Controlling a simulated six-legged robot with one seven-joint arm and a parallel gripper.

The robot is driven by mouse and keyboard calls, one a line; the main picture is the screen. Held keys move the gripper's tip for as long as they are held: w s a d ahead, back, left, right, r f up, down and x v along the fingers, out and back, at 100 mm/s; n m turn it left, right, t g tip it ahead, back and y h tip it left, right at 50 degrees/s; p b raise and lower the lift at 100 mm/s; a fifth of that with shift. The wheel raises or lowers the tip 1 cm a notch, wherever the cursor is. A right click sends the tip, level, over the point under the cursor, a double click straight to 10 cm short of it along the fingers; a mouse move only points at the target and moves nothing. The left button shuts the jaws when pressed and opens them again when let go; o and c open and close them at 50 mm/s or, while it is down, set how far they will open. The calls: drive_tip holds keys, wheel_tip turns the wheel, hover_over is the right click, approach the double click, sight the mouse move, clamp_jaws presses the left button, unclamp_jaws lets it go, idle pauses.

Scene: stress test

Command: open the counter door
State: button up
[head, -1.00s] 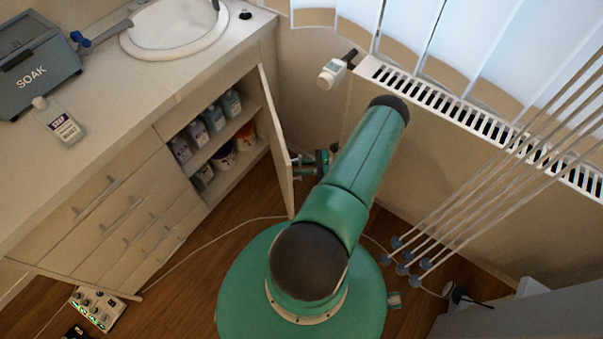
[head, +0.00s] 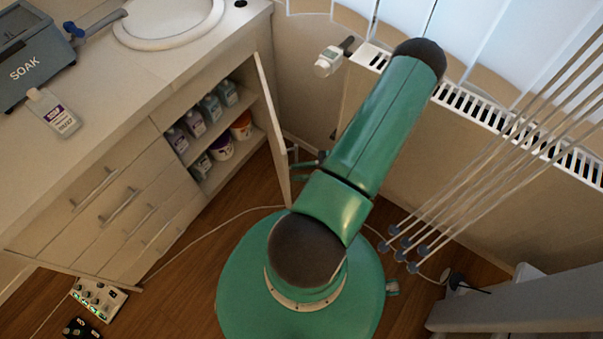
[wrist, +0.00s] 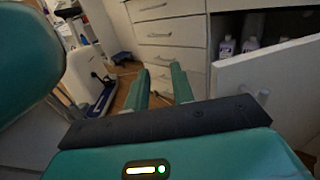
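The counter door (head: 272,128) stands swung well out from the counter, nearly edge-on to the head camera. The cabinet behind it is open. In the wrist view the door (wrist: 275,80) is a pale panel at the right, with its bar handle (wrist: 260,95) on the face toward me. My gripper (wrist: 160,88) is open and empty, its two green fingers apart, to the left of the handle and not touching it. In the head view my gripper (head: 308,164) is beside the door's outer face, mostly hidden by my green arm.
Bottles and tubs (head: 208,120) fill the cabinet shelves. Drawers (head: 115,205) lie left of the opening. A radiator (head: 480,115) and several slanted rods (head: 480,180) are at the right. A white cable (head: 205,235) crosses the wooden floor.

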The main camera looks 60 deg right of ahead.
drive_tip(key=shift+s+a+r, duration=0.25)
drive_tip(key=shift+s+a, duration=0.1)
drive_tip(key=shift+a, duration=0.2)
